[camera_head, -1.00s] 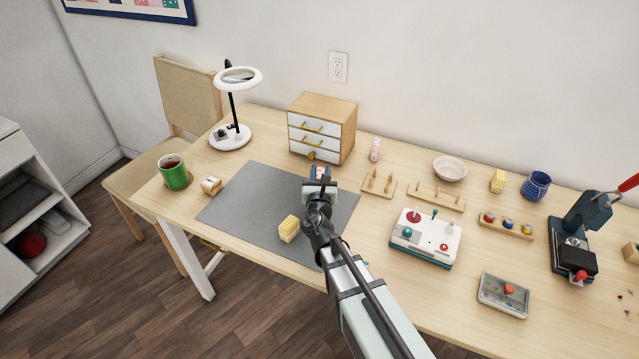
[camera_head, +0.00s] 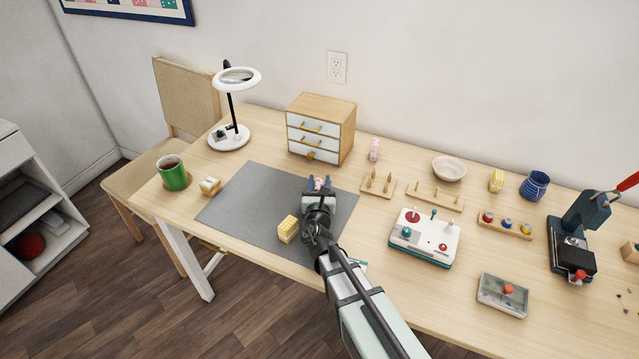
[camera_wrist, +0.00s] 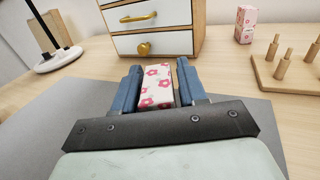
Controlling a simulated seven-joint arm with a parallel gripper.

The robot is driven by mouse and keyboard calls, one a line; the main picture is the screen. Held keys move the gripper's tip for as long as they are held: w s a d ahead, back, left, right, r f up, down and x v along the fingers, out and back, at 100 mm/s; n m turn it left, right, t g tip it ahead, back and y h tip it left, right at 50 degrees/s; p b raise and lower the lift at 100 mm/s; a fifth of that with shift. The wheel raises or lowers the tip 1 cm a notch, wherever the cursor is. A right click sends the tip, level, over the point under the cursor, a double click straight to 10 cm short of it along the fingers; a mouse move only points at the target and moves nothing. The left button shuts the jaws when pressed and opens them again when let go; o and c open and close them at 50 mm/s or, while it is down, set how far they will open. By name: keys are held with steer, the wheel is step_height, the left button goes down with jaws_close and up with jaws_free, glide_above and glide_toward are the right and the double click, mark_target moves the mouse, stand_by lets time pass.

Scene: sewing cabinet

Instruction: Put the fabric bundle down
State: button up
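The fabric bundle, white with pink flowers (camera_wrist: 157,88), sits between the two blue fingers of my gripper (camera_wrist: 160,84). In the wrist view its left side lies close against the left finger, and a narrow gap shows at the right finger. The fingers look slightly spread, so the gripper appears open around it. In the head view my gripper (camera_head: 319,184) is low over the right part of the grey mat (camera_head: 250,190), and the bundle is mostly hidden. Its underside is hidden, so I cannot tell for certain whether it touches the mat.
A yellow patterned bundle (camera_head: 288,229) is on the mat, left of my gripper. A drawer cabinet (camera_head: 322,127) stands behind. Another pink flowered piece (camera_head: 374,150) and a peg rack (camera_head: 378,186) are to the right. A green mug (camera_head: 173,174) and lamp (camera_head: 229,137) are left.

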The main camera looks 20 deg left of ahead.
steer(key=shift+o, duration=1.3)
steer(key=shift+s+r, duration=0.1)
steer(key=shift+r, duration=0.1)
steer(key=v, duration=1.1)
steer(key=shift+s+d+f, duration=0.1)
steer(key=shift+s+d, duration=0.1)
steer(key=shift+s, duration=0.15)
steer(key=o, duration=0.6)
